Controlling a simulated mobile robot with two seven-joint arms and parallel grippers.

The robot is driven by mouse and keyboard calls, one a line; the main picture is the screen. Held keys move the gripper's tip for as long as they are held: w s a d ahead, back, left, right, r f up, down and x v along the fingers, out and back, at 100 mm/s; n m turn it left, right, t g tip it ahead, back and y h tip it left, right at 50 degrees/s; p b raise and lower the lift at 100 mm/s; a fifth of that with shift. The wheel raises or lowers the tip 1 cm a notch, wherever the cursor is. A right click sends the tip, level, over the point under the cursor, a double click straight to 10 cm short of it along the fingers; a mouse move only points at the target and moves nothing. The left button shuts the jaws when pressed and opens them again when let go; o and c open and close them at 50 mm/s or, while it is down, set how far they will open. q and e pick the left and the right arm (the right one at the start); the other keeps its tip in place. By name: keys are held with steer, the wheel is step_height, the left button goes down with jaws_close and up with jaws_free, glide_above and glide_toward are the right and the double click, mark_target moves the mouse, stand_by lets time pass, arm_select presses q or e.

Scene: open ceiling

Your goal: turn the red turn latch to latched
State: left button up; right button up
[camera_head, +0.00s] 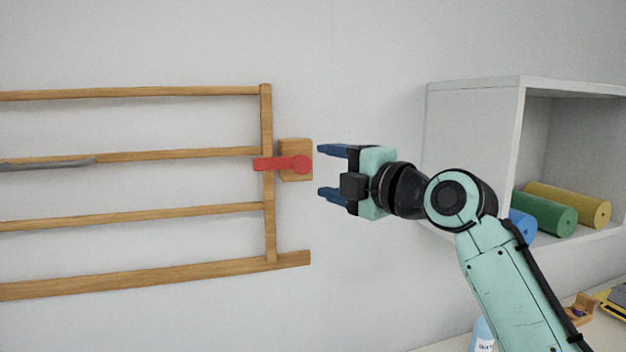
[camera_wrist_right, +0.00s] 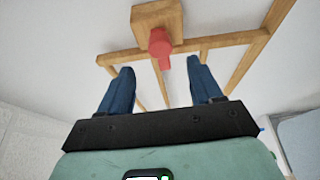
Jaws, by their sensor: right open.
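The red turn latch (camera_head: 284,163) is on a wooden block (camera_head: 298,173) on the wall. Its arm points left, roughly level, across the upright end post of a wooden rack (camera_head: 267,210). In the right wrist view the latch (camera_wrist_right: 160,45) shows near the top, in front of its block (camera_wrist_right: 158,17). My right gripper (camera_head: 326,172) is open and empty, just right of the block, its blue fingers pointing left and apart from the latch. The wrist view shows the open blue fingers (camera_wrist_right: 160,88) below and to either side of the latch. My left gripper is not in view.
A white wall cubby (camera_head: 475,145) with green (camera_head: 543,212), yellow (camera_head: 570,203) and blue (camera_head: 522,227) rolls is at the right. A grey bar (camera_head: 45,164) lies along a rack rail. A bottle (camera_head: 483,336) stands at the bottom right. The wall around the latch is clear.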

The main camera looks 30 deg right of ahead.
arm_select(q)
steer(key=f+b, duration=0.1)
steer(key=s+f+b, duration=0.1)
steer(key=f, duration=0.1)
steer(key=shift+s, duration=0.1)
arm_select(e)
steer(key=s+d, duration=0.1)
steer(key=s, duration=0.5)
steer(key=shift+s, duration=0.4)
